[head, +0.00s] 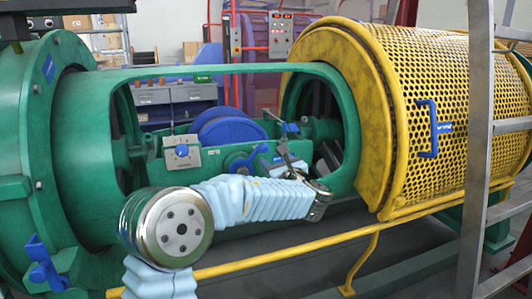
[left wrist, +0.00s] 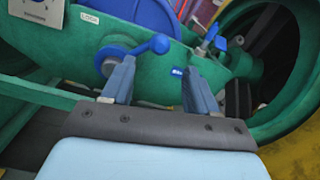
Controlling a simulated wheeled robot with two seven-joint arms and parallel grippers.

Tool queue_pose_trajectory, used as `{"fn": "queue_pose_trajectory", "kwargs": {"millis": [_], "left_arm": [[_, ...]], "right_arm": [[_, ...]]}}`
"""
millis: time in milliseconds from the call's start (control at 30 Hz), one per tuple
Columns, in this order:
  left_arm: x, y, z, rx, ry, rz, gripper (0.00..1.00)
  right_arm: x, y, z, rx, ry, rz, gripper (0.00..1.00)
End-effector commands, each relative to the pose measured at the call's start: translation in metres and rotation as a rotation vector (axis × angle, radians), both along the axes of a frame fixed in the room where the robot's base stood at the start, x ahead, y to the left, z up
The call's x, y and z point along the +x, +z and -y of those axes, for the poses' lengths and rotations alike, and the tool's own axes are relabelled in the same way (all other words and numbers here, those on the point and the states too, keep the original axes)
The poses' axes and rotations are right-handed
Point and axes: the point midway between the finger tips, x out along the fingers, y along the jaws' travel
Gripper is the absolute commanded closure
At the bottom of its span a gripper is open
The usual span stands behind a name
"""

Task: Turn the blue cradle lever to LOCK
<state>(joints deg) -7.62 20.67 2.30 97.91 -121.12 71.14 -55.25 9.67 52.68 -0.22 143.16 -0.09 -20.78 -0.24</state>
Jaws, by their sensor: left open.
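The blue cradle lever (head: 243,162) is on the green cradle inside the machine's opening. In the left wrist view the lever (left wrist: 138,49) runs from a round hub at left to a ball knob at upper right. A small label that seems to read LOCK (left wrist: 88,18) is above the hub, and a blue label (left wrist: 177,71) is right of the knob. My left gripper (left wrist: 158,66) is open and empty, its fingers spread below the knob; the left finger overlaps the hub area. Contact cannot be told. In the head view my left gripper (head: 287,155) is just right of the lever. My right gripper is not seen.
A grey box with a blue dial (head: 182,151) is left of the lever, and a blue spool (head: 222,132) is behind it. The green frame (head: 345,125) rims the opening. A yellow perforated guard (head: 440,100) and a yellow rail (head: 240,262) stand nearby.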

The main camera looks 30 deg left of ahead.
Motion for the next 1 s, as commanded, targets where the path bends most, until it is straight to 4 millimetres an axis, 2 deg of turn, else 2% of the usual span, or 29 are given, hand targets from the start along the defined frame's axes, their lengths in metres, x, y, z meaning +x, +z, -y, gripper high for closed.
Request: {"fn": "queue_pose_trajectory", "kwargs": {"millis": [100,300,500,767,1000], "left_arm": [[0.018,0.000,-0.023,0.000,0.003,-0.001,0.41],[0.042,0.000,-0.049,-0.002,0.002,-0.001,0.41],[0.052,-0.001,-0.060,-0.001,0.000,-0.001,0.41],[0.052,-0.001,-0.061,-0.001,-0.001,-0.001,0.41],[0.052,-0.001,-0.061,-0.002,-0.002,-0.002,0.76]], "right_arm": [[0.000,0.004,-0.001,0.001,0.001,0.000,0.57],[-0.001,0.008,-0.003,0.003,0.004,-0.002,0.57],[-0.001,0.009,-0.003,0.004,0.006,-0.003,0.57],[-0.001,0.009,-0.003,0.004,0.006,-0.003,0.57],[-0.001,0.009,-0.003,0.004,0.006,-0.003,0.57]]}}
